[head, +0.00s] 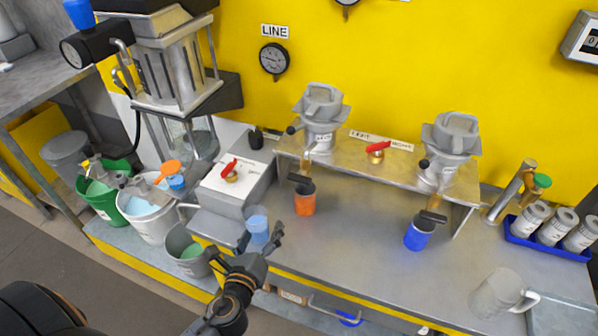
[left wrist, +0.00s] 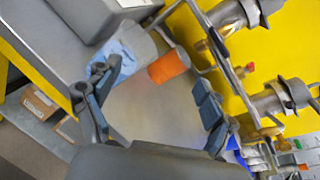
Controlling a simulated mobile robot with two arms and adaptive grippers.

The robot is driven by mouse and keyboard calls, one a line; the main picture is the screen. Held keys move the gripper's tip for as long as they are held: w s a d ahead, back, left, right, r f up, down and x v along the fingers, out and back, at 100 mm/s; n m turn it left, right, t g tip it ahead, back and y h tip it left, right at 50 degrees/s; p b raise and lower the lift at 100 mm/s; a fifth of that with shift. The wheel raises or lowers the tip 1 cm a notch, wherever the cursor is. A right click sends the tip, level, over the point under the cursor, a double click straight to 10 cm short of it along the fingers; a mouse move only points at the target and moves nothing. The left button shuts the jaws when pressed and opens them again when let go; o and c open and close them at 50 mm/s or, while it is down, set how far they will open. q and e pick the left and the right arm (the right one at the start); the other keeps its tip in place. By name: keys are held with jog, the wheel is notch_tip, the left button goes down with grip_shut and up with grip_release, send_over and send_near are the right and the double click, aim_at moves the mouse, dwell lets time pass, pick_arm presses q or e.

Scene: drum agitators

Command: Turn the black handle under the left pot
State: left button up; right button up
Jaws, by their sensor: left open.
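The left pot (head: 322,106) is a grey vessel on a raised metal shelf, with a brass outlet below it. A black handle (head: 300,180) sits at that outlet, just above an orange cup (head: 305,202). Another small black knob (head: 291,130) is at the pot's left side. My left gripper (head: 263,238) is open and empty near the bench's front edge, in front and to the left of the handle, apart from it. In the left wrist view its fingers (left wrist: 152,104) are spread, with the orange cup (left wrist: 168,66) beyond them. My right gripper is not in view.
The bench middle (head: 345,240) is clear.

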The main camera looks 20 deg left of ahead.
aim_at(298, 181)
pick_arm(q)
jog(key=w+d+r+m+t+h, duration=0.2)
jog(key=d+r+m+h, duration=0.15)
jog(key=r+m, duration=0.45)
jog(key=shift+m+y, duration=0.25)
jog(key=shift+m, duration=0.05)
jog(key=w+p, duration=0.1)
jog(key=w, duration=0.3)
jog(key=w+f+p, duration=0.1)
jog(key=w, duration=0.3)
jog(key=w+p, duration=0.1)
jog(key=w, duration=0.3)
jog(key=shift+w+d+f, duration=0.15)
jog(key=shift+w+f, duration=0.05)
jog(key=shift+w, duration=0.15)
jog(key=c, duration=1.2)
jog(key=shift+o, duration=0.2)
